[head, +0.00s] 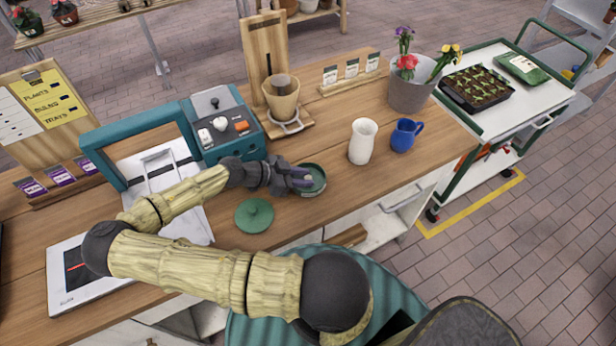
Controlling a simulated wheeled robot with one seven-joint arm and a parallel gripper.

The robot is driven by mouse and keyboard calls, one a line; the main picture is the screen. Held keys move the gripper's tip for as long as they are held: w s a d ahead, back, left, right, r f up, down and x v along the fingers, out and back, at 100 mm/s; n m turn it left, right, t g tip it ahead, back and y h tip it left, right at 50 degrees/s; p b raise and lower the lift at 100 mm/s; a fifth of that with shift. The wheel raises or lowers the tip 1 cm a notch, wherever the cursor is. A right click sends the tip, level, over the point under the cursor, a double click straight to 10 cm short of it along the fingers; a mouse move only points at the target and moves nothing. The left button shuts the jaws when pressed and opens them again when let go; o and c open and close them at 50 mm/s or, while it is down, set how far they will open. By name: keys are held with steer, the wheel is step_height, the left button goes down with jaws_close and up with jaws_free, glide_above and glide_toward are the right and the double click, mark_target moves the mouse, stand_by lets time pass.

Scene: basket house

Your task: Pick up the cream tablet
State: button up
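My gripper (303,179) reaches in from the left, with its fingertips over a small round green dish (318,188) near the table's front edge. The fingers are small and overlap in this view, so whether they are open or shut cannot be told. They cover part of the dish's inside. I cannot clearly make out a cream tablet; whether one lies in the dish or between the fingers is hidden. A round green lid with a knob (254,216) lies on the wooden table to the left of the dish.
A white vase (362,142) and a blue mug (403,135) stand right of the dish. Behind it are a teal machine (215,125) and a wooden stand holding a tan pot (281,101). A flat white device (80,285) lies at left. Some table between dish and vase is clear.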

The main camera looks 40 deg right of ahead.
stand_by(0.3)
jaws_close()
step_height(320, 180, up, 10)
steer(key=b, duration=0.2)
stand_by(0.5)
stand_by(0.3)
